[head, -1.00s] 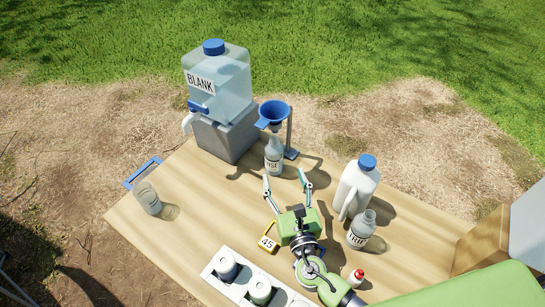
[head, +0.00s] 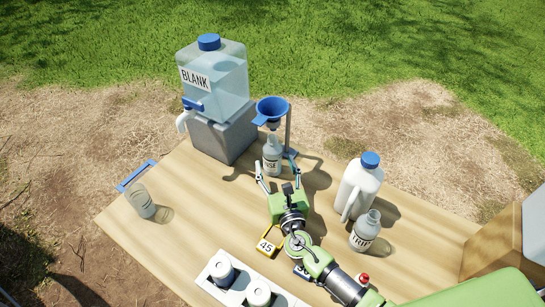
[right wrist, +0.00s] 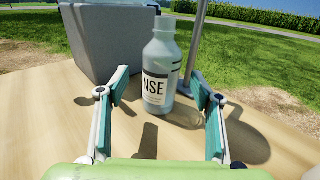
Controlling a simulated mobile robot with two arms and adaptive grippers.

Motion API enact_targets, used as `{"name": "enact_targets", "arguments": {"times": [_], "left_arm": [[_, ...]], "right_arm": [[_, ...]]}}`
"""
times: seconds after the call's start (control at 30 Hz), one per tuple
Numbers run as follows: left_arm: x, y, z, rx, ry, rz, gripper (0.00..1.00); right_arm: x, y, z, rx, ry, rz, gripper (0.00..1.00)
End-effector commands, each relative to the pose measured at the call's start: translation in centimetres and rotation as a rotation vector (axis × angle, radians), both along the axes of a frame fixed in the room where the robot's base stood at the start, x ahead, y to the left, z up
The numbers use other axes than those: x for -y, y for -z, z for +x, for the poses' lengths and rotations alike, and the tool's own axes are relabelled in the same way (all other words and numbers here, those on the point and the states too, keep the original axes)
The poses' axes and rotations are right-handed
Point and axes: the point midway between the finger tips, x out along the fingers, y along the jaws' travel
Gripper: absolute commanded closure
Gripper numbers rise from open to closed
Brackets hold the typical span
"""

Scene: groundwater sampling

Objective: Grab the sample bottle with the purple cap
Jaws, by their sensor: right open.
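No purple cap can be made out in either view. My right gripper (head: 275,164) is open and empty, low over the table, pointing at a clear bottle (head: 272,150) whose label reads partly "NSE". In the right wrist view this bottle (right wrist: 160,72) stands upright and uncapped between the two spread fingers, toward their tips, with a gap on each side. In the head view it stands beneath a blue funnel (head: 272,108). A white rack (head: 236,291) at the bottom edge holds white-topped containers (head: 222,268), partly cut off. My left gripper is out of view.
The funnel stand (head: 289,130) and a grey block (head: 224,137) under the "BLANK" tank (head: 215,78) flank the bottle closely. To the right are a blue-capped jug (head: 358,190) and another labelled bottle (head: 365,232). A yellow "45" device (head: 269,244) lies near my arm. Table's left is mostly clear.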

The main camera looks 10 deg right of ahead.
Motion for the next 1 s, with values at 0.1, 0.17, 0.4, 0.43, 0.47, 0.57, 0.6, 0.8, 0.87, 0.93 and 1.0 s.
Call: {"name": "enact_targets", "arguments": {"times": [0.1,0.17,0.4,0.43,0.47,0.57,0.6,0.8,0.87,0.93,1.0], "left_arm": [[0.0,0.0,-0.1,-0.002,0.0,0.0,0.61],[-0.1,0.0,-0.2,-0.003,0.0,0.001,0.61],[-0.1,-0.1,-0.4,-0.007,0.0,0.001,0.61],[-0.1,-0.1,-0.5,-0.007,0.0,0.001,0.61],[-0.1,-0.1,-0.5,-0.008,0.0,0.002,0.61],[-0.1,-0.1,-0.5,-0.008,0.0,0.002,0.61],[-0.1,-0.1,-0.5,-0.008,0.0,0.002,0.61],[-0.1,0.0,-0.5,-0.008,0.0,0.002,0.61],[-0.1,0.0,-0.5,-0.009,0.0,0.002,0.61],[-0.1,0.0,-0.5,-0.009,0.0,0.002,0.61],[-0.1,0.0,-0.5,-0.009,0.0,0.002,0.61]], "right_arm": [[0.0,0.0,0.6,0.0,0.0,0.0,0.4],[0.1,0.1,1.1,0.001,0.001,-0.001,0.4],[0.2,0.4,4.3,0.002,0.001,-0.001,0.4],[0.2,0.5,4.6,0.001,0.001,-0.001,0.4],[0.2,0.5,4.9,0.001,0.001,-0.001,0.4],[0.2,0.6,5.5,-0.001,0.0,0.0,0.4],[0.2,0.6,5.6,-0.001,0.0,0.0,0.4],[0.2,0.5,5.6,0.0,0.0,0.0,0.4],[0.2,0.5,5.6,0.0,0.0,0.0,0.53],[0.2,0.5,5.6,0.0,0.0,0.0,0.71],[0.2,0.5,5.5,0.0,0.001,0.0,0.83]]}}
